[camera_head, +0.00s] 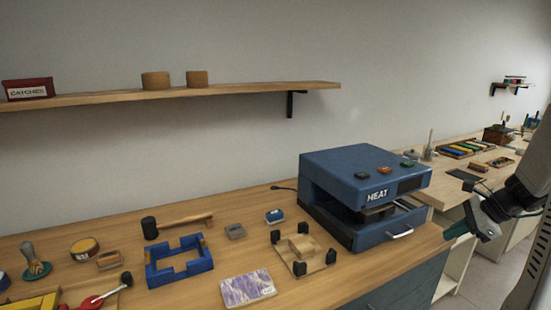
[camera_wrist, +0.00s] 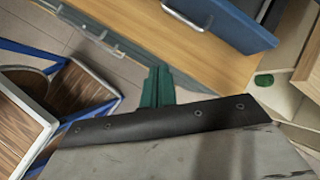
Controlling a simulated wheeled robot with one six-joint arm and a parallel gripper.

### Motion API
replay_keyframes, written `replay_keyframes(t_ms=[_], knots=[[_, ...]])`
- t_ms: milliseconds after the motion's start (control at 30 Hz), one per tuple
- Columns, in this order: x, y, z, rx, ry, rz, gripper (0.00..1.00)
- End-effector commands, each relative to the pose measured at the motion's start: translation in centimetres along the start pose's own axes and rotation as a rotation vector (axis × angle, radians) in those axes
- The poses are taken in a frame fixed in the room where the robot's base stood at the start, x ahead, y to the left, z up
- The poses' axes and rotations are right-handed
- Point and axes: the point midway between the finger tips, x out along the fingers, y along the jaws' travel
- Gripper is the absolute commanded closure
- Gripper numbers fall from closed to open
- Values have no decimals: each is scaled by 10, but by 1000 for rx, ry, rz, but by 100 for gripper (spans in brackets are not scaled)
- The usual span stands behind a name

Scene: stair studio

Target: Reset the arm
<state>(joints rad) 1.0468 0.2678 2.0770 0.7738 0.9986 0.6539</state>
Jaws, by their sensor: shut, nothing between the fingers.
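My gripper (camera_head: 456,230) is at the right of the head view, beyond the right end of the workbench. Its green fingers are together and hold nothing. In the wrist view the closed green fingers (camera_wrist: 158,88) show in the middle, over the floor and beside the wooden bench edge (camera_wrist: 215,62). My arm comes in from the right edge of the head view.
The blue heat press (camera_head: 345,185) stands on the bench (camera_head: 190,292) left of my gripper. Several tools lie farther left. A second bench (camera_head: 445,192) is behind. A blue-framed stool or chair (camera_wrist: 80,90) shows in the wrist view. A shelf (camera_head: 230,92) hangs on the wall.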

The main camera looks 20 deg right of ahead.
Motion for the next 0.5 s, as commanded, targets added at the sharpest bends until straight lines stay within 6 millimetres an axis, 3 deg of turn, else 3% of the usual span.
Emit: replay_keyframes(t_ms=[33, 167, 300, 500], knots=[[1, 15, 22, -115, 8, 50, 100], [0, 60, 75, -435, 27, 191, 100], [-5, 119, 130, -824, 41, 358, 100], [-21, 204, 183, -1352, 64, 575, 100]])
